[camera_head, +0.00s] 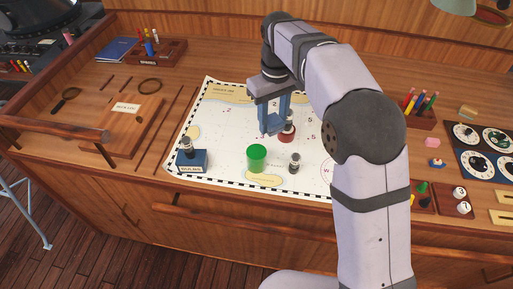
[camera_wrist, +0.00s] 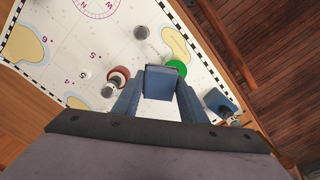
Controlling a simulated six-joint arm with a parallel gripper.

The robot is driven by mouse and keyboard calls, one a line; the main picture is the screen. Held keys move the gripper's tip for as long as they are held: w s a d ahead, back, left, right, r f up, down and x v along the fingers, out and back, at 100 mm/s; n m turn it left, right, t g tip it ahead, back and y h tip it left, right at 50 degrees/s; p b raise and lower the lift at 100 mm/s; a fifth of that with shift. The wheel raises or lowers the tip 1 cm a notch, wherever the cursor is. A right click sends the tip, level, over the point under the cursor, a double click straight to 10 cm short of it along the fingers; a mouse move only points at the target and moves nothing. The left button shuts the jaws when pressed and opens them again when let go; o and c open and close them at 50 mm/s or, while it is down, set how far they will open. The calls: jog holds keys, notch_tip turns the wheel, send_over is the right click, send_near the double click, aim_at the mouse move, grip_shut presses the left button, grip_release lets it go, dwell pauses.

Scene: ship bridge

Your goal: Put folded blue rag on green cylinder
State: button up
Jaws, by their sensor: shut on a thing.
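The folded blue rag (camera_wrist: 162,83) is a small blue block between the fingers of my gripper (camera_wrist: 158,95) in the wrist view. My gripper (camera_head: 272,122) is shut on it. In the head view the rag is hard to tell apart from the blue fingers. The green cylinder (camera_head: 257,157) stands upright on the white chart (camera_head: 228,150), in front of and slightly left of my gripper, with a bare top. In the wrist view the green cylinder (camera_wrist: 177,67) shows just beyond the rag, partly hidden by it. The rag is held above the chart, apart from the cylinder.
A pencil holder (camera_head: 420,117) is at right. The chart left of the cylinder has free room.

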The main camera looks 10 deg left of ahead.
jog(key=n, duration=0.1)
send_over(256, 151)
jog(key=shift+s+d+f+p, duration=0.1)
jog(key=shift+f+p, duration=1.7)
jog(key=shift+f, duration=2.85)
jog(key=shift+f, duration=0.15)
jog(key=o, duration=1.1)
jog(key=shift+c, duration=0.2)
notch_tip(256, 151, up, 12)
jog(key=b, duration=0.3)
jog(key=shift+r, duration=0.2)
